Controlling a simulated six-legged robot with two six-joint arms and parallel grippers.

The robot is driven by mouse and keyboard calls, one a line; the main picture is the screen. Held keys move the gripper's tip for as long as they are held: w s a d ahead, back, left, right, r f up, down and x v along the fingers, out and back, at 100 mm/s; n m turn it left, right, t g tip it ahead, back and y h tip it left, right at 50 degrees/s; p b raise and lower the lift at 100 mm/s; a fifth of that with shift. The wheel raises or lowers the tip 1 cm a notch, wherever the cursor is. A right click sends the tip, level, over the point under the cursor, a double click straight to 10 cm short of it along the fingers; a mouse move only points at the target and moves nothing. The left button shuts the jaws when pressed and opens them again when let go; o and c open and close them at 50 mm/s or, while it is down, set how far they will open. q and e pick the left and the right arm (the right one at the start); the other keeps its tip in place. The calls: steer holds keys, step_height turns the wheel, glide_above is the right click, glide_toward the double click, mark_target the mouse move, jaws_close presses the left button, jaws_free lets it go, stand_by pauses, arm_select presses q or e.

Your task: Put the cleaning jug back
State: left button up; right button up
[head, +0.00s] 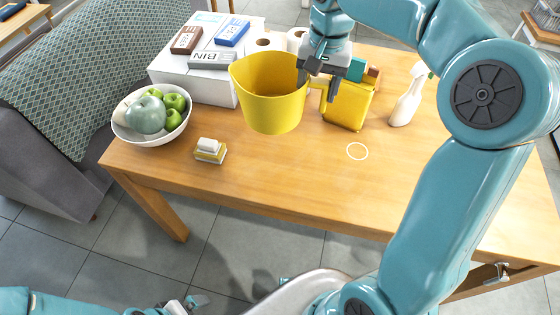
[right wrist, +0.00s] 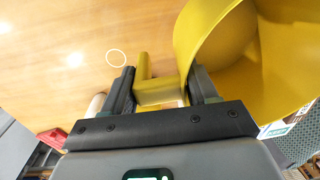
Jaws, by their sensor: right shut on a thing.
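The yellow cleaning jug (head: 268,95) is upright, mouth up, over the wooden table; it appears raised, but the gap below it is hard to judge. My right gripper (head: 320,84) is shut on its handle, at the jug's right side. In the right wrist view the handle (right wrist: 155,92) lies between the two fingers, with the jug's wall (right wrist: 215,40) to the right. A white ring (head: 357,151) is marked on the bare table, right of and nearer than the jug; it also shows in the wrist view (right wrist: 116,58). My left gripper (head: 178,305) is low at the bottom edge, its jaws unclear.
A yellow container (head: 345,108) and a white spray bottle (head: 408,98) stand right of the jug. A white box (head: 200,85) bearing small boxes, a fruit bowl (head: 126,132) and a yellow-and-white block (head: 210,151) are left. The table's front middle is clear.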

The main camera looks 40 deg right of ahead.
steer(key=shift+s+d+f, duration=0.25)
steer(key=shift+d, duration=0.1)
step_height(320, 180, down, 19)
steer(key=b, duration=0.1)
steer(key=shift+d+b, duration=0.15)
steer(key=shift+b, duration=0.25)
steer(key=shift+f, duration=0.2)
steer(key=o, duration=1.5)
steer(key=shift+r, duration=0.1)
